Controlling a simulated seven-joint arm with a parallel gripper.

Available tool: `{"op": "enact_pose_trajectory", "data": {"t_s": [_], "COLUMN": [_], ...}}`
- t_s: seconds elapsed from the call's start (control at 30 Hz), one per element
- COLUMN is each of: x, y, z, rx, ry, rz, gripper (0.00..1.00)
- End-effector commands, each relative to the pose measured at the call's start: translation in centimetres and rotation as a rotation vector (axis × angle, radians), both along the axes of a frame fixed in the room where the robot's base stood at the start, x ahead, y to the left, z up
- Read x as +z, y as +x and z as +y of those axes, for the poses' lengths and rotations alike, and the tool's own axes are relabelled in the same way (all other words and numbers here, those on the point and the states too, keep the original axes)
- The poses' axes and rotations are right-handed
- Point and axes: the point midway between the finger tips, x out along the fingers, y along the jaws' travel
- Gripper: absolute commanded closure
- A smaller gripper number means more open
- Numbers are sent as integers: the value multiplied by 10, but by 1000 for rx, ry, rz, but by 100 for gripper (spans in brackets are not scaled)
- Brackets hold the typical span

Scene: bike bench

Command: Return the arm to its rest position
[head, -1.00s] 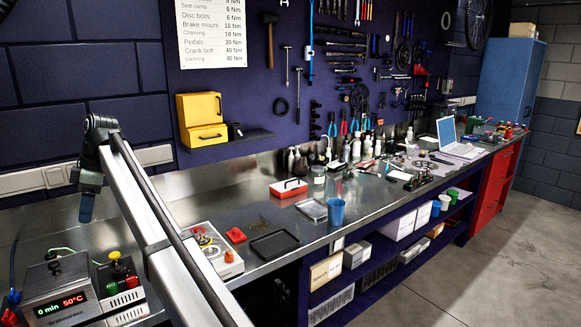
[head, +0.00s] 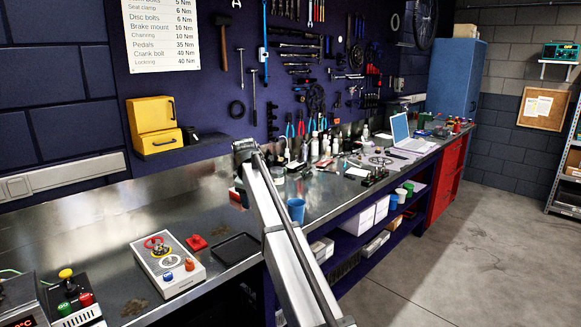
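My arm (head: 275,220) reaches from the bottom of the head view up over the workbench (head: 205,215), its wrist bend in front of the bench's back edge. My gripper (head: 239,200) hangs below that bend, small and mostly hidden behind the arm. I cannot make out its fingers or anything held in them.
A control box (head: 170,265) with coloured knobs, a red piece (head: 195,243) and a black tray (head: 236,250) lie left of my arm. A blue cup (head: 296,210) stands right of it. Yellow cases (head: 153,125) sit on a wall shelf. The floor at right is clear.

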Motion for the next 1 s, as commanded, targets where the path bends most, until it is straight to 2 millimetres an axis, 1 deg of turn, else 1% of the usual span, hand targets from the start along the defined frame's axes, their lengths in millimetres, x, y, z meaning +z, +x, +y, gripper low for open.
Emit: {"op": "enact_pose_trajectory", "data": {"t_s": [0.03, 0.07, 0.1, 0.17, 0.2, 0.27, 0.3, 0.37, 0.4, 0.57, 0.6, 0.67, 0.7, 0.77, 0.8, 0.87, 0.9, 0.97, 1.0], "x": [-5, -7, -10, -13, -15, -18, -23, -38, -53, -110, -125, -150, -168, -195, -213, -240, -257, -283, -300], "y": [9, 14, 20, 28, 32, 37, 39, 38, 35, 20, 15, 6, -1, -12, -20, -33, -42, -57, -67], "z": [-32, -49, -71, -101, -120, -148, -165, -186, -194, -202, -204, -208, -211, -216, -219, -224, -227, -232, -235], "rx": [-53, -80, -116, -167, -199, -242, -271, -307, -325, -360, -369, -386, -398, -416, -431, -451, -465, -486, -500], "ry": [-12, -19, -28, -42, -49, -62, -70, -78, -78, -71, -70, -66, -64, -60, -59, -56, -54, -50, -49], "rz": [-17, -27, -41, -61, -72, -90, -97, -100, -92, -45, -31, -10, 6, 30, 46, 72, 88, 114, 131], "gripper": [43, 43, 43, 43, 43, 43, 43, 43, 43, 43, 43, 43, 43, 43, 43, 43, 43, 43, 43]}}
